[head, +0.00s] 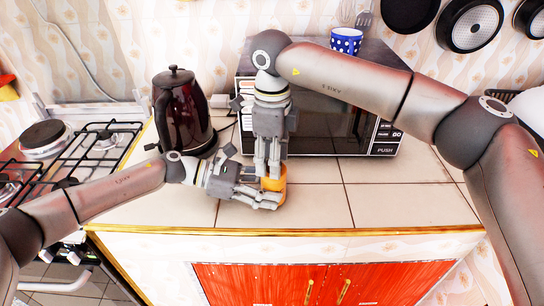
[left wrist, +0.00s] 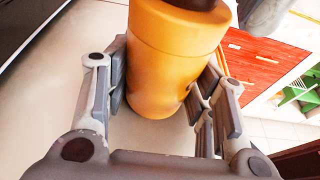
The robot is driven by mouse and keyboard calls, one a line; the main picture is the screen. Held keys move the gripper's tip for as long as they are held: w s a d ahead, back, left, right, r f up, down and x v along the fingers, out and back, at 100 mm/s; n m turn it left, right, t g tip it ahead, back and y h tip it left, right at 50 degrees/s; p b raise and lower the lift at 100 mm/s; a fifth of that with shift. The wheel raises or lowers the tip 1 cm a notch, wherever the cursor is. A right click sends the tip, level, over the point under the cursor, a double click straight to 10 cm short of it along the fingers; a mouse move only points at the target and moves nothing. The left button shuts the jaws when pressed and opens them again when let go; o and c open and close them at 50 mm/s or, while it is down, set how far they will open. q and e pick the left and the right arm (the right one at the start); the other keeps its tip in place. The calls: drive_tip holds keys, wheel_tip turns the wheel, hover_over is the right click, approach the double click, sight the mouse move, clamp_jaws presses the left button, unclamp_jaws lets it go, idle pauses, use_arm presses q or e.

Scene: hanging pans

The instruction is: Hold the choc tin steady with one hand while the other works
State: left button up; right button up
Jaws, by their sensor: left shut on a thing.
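The choc tin (head: 273,184) is an orange cylinder standing upright on the tiled counter near its front edge. It also fills the middle of the left wrist view (left wrist: 170,65), where a dark brown part shows at its top. My left gripper (head: 268,194) is shut on the tin from the left, with a finger on each side of its body. My right gripper (head: 267,170) points down from above at the top of the tin. Its fingertips overlap the tin's top, so I cannot tell whether they grip anything. A blurred grey part shows beside the tin's top in the left wrist view.
A microwave (head: 335,130) stands behind the tin, with a blue dotted mug (head: 346,40) on top. A dark red kettle (head: 182,112) stands at the left, beside a gas stove (head: 85,150). Pans (head: 470,25) hang on the wall. The counter (head: 400,205) is clear at the right.

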drive_tip(key=shift+r, duration=0.1)
wheel_tip(320, 180, up, 12)
idle(0.7)
use_arm(q)
drive_tip(key=o, duration=1.1)
